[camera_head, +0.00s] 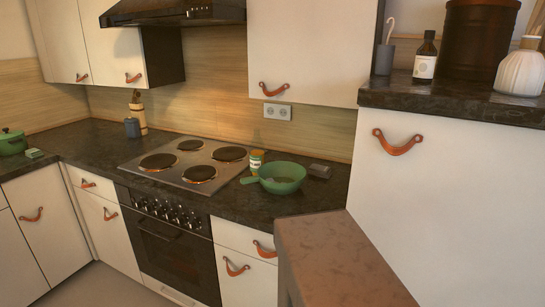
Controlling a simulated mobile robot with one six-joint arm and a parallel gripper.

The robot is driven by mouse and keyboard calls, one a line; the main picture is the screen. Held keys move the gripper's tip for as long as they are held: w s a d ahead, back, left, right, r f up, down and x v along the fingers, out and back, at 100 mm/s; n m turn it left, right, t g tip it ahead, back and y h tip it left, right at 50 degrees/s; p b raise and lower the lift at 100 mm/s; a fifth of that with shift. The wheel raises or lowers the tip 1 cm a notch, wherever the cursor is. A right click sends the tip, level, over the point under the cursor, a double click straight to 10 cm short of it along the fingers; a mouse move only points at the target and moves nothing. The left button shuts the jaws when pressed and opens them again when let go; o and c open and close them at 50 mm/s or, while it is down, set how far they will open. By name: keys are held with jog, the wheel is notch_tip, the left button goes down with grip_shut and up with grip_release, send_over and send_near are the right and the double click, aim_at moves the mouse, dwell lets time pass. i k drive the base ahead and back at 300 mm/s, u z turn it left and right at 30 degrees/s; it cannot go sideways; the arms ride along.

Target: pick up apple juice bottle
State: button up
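No bottle here can be read for certain as apple juice. A small container (257,162) with a green, white and orange look stands on the dark counter, just behind the green pan; its label is too small to read. A dark bottle (426,56) with a white label and black cap stands upright on the raised dark shelf at the upper right. My gripper is not in view.
A green pan (281,177) with its handle to the left sits right of the stove (187,164). A brown block (340,255) rises in the foreground.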

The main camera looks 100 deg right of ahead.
aim_at(257, 146)
jog(key=u, duration=0.2)
jog(key=k, duration=0.65)
jog(key=z, duration=1.5)
jog(key=i, duration=0.95)
jog(key=z, duration=0.1)
jog(key=k, duration=0.35)
